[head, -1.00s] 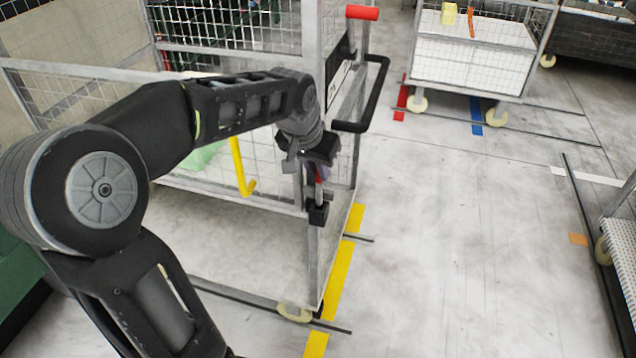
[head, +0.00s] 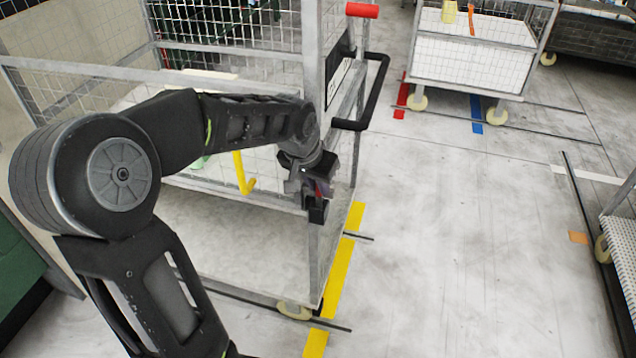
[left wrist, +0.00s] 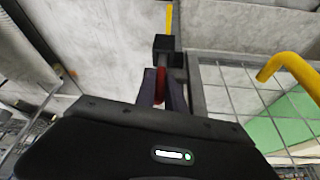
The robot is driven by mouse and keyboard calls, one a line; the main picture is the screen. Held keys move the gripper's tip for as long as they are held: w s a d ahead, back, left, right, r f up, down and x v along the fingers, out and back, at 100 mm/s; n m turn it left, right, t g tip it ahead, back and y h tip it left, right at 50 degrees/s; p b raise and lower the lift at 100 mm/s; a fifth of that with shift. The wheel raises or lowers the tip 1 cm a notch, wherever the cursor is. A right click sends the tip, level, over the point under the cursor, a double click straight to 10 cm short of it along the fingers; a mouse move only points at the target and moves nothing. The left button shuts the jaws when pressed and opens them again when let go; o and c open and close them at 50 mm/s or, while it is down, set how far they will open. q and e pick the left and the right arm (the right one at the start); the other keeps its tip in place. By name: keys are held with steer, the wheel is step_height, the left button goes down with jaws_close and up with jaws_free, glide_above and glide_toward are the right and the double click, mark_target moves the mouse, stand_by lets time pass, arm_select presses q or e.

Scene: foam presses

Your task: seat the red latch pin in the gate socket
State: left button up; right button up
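The red latch pin (head: 319,192) is at the corner post of the mesh cart, just above the black gate socket (head: 317,211). My left gripper (head: 317,187) points down at it. In the left wrist view the red pin (left wrist: 160,86) sits between the two purple-grey fingers (left wrist: 161,92), which look closed on it. The black socket block (left wrist: 164,46) is directly beyond the pin. The pin's lower end is hidden, so its depth in the socket cannot be told. My right gripper is not in view.
The mesh cart has a yellow hook-shaped bar (head: 242,172) left of the gripper and a black handle (head: 376,95) to the right. A yellow floor stripe (head: 340,270) runs beside it. Another cart (head: 470,64) stands at the back; the floor between is clear.

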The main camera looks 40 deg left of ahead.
arm_select(q)
steer(key=o, duration=0.5)
steer(key=v, duration=1.2)
steer(key=shift+r, duration=0.2)
stand_by(0.4)
